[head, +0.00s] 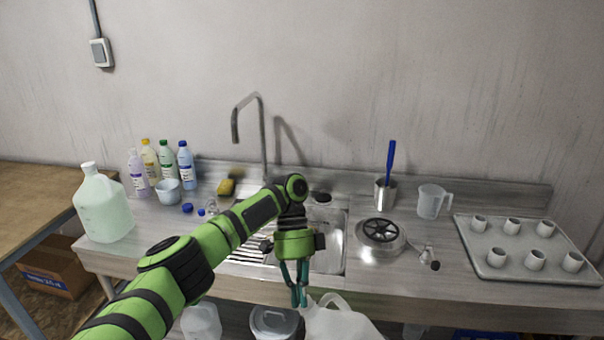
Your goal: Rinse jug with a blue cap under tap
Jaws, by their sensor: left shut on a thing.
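My left gripper (299,298) is in front of the counter, pointing down, with its teal fingers shut at the neck of a whitish jug (345,325). The jug has a loop handle and is cut off by the bottom edge; I cannot see a blue cap on it. The grey tap (262,130) rises behind the metal sink (331,240), its spout bent to the left. My left arm hides part of the sink. The jug is in front of the sink, not under the tap. My right gripper is not in view.
A jug of pale green liquid (104,210) stands at the counter's left. Several bottles (150,167), a small bucket (168,191) and a blue cap (187,208) are nearby. Right of the sink are a round burner (380,236), a measuring jug (430,202) and a tray of cups (515,243).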

